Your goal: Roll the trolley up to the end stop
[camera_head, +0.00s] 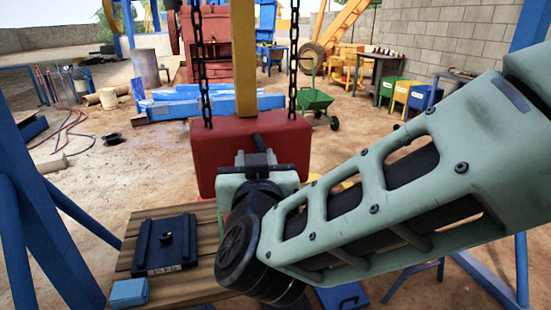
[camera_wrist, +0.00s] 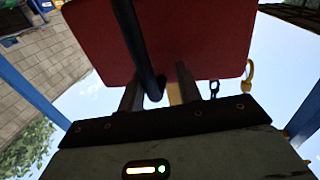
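A red block (camera_head: 225,150) with two black chains running up from it hangs ahead of me in the head view; I take it as the trolley. It fills the top of the wrist view (camera_wrist: 200,35). A black bar-like handle (camera_wrist: 139,45) sticks out from its face. My gripper (camera_wrist: 160,90) is close in front of the block, its fingers apart. The handle's end lies between the fingers, with a gap towards the right finger. I cannot make out an end stop.
A yellow beam (camera_head: 243,60) runs above the block between the chains (camera_head: 197,65). Below is a wooden table (camera_head: 130,240) with a dark plate (camera_head: 165,243) and a blue box (camera_head: 129,292). Blue frame legs (camera_head: 40,215) stand at both sides. A green wheelbarrow (camera_head: 312,100) stands behind.

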